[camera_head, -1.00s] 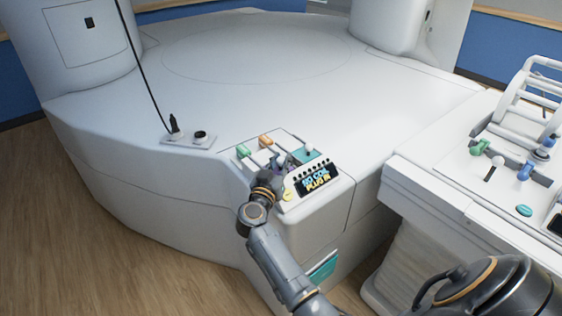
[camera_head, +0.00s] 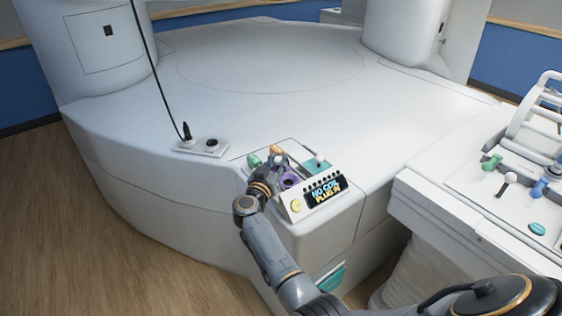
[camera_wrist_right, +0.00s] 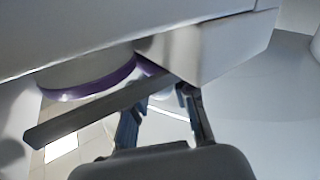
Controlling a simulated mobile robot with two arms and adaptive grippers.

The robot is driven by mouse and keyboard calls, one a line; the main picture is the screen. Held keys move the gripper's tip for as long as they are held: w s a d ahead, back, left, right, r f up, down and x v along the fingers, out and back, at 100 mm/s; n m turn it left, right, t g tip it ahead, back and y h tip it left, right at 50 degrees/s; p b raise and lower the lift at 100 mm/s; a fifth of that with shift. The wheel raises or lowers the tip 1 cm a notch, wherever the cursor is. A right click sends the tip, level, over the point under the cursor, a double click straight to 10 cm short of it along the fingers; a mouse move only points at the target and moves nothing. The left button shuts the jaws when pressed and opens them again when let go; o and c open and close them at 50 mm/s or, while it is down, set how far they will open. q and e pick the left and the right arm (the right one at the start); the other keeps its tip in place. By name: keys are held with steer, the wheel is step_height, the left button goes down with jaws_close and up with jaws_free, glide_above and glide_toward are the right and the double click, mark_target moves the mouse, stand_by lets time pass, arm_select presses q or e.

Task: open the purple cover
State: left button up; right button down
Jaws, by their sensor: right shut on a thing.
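A purple round part (camera_head: 290,181) with a dark centre shows on the control box in the head view, and I take it as belonging to the purple cover. My right gripper (camera_head: 278,161) is just up and left of it, over the panel between the coloured handles. In the right wrist view a purple rim (camera_wrist_right: 90,82) runs around a pale round part at upper left. My right gripper's fingers (camera_wrist_right: 165,112) are close to the pale panel there. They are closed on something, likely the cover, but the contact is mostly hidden. My left gripper is not in view.
A green handle (camera_head: 253,160), an orange handle (camera_head: 277,150) and a teal plate with a white knob (camera_head: 318,158) surround the gripper. A lit display (camera_head: 327,192) is at the front. A black cable (camera_head: 165,95) hangs at left. The white top behind is clear.

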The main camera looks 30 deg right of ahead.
steer(key=c, duration=1.1)
jaws_free()
steer(key=shift+a+f, duration=0.15)
steer(key=shift+a, duration=0.2)
steer(key=shift+w, duration=0.1)
steer(key=shift+d+r, duration=0.1)
steer(key=shift+r, duration=0.45)
step_height(320, 180, up, 9)
